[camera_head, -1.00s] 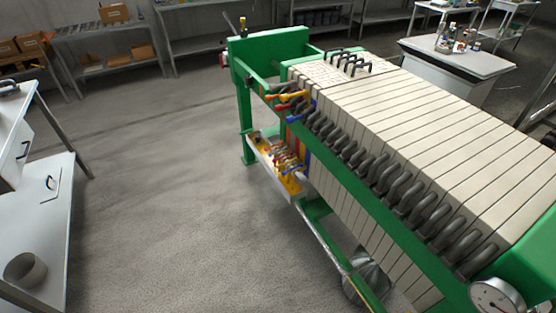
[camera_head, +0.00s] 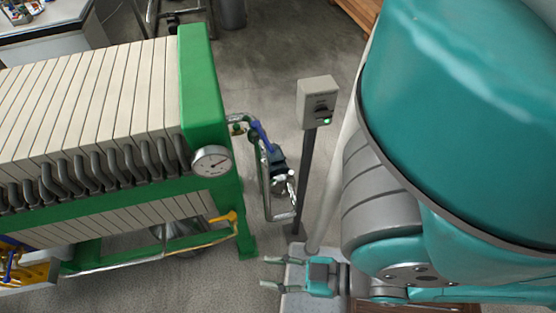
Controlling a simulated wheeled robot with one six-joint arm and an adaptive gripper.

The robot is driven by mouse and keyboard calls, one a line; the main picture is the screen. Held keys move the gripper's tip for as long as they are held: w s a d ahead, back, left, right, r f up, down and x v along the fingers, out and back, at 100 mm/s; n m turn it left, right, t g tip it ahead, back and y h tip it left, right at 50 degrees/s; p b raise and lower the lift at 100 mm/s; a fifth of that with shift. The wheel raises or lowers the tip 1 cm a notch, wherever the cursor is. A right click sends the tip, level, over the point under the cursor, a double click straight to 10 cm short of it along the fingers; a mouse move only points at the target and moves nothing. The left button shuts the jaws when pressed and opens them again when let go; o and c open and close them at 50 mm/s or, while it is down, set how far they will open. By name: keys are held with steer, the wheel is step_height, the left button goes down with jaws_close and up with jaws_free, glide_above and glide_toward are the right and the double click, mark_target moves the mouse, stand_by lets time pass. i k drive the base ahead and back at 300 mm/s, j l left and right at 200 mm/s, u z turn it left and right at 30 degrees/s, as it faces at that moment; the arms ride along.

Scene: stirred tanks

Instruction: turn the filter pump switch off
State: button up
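A grey switch box (camera_head: 317,98) stands on a dark post right of the filter press. Its front carries a dark rotary knob (camera_head: 321,109), with a lit green lamp (camera_head: 327,122) below it. The knob's exact position is too small to tell. A small blue and dark pump unit (camera_head: 277,160) with pipes sits just left of the post. My gripper (camera_head: 268,272) is at the bottom centre, its two fingers apart and pointing left with nothing between them. It appears well below the switch box in the picture, apart from it.
The green filter press (camera_head: 205,90) with pale plates and a round gauge (camera_head: 212,161) fills the left. My teal arm covers the right side. Bare floor (camera_head: 275,50) shows behind the switch box.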

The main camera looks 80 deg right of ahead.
mark_target(321, 112)
steer(key=k+z, duration=0.6)
steer(key=z, duration=0.2)
steer(key=k+l+z, duration=0.1)
steer(key=k+z, duration=0.3)
steer(key=i, duration=0.1)
